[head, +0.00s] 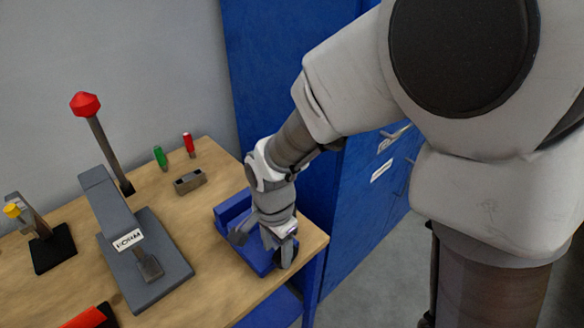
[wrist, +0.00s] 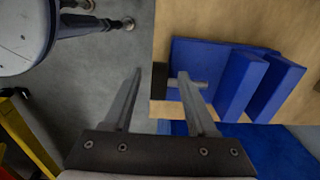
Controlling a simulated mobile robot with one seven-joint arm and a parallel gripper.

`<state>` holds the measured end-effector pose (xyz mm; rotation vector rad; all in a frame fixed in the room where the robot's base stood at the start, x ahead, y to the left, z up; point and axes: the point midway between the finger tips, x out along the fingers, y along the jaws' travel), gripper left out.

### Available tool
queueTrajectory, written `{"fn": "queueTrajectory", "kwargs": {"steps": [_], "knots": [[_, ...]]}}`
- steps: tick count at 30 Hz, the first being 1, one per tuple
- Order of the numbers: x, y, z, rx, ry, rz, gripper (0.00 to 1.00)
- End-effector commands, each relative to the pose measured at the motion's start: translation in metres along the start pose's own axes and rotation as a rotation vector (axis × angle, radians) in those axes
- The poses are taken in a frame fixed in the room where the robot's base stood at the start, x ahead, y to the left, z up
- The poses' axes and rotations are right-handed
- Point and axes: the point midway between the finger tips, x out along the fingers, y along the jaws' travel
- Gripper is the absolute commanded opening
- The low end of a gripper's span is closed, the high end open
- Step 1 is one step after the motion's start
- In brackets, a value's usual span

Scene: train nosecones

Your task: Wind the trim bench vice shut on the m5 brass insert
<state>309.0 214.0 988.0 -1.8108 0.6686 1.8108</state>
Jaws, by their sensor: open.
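The blue trim bench vice (head: 233,207) sits at the right front corner of the wooden bench, partly hidden by my gripper (head: 264,246). In the wrist view, the vice (wrist: 240,86) shows two upright blue jaws on a blue base. A grey screw (wrist: 196,84) runs from the jaws to a dark end piece (wrist: 160,81) at the bench edge. My gripper (wrist: 160,73) is open, with its fingertips on either side of this dark end piece; I cannot tell whether they touch it. I cannot make out the m5 brass insert in either view.
A stool (wrist: 25,35) is on the floor. Blue cabinets (head: 285,70) stand behind the bench.

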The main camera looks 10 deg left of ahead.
Motion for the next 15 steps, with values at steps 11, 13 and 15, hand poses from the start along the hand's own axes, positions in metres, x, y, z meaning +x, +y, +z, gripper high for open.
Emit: {"fn": "queueTrajectory", "kwargs": {"steps": [11,13,15], "knots": [[0.044,0.001,0.000,-0.001,0.000,0.002,0.57],[0.045,0.000,0.000,-0.001,0.000,0.001,0.57],[0.045,0.000,0.000,-0.001,0.000,0.000,0.57]]}}
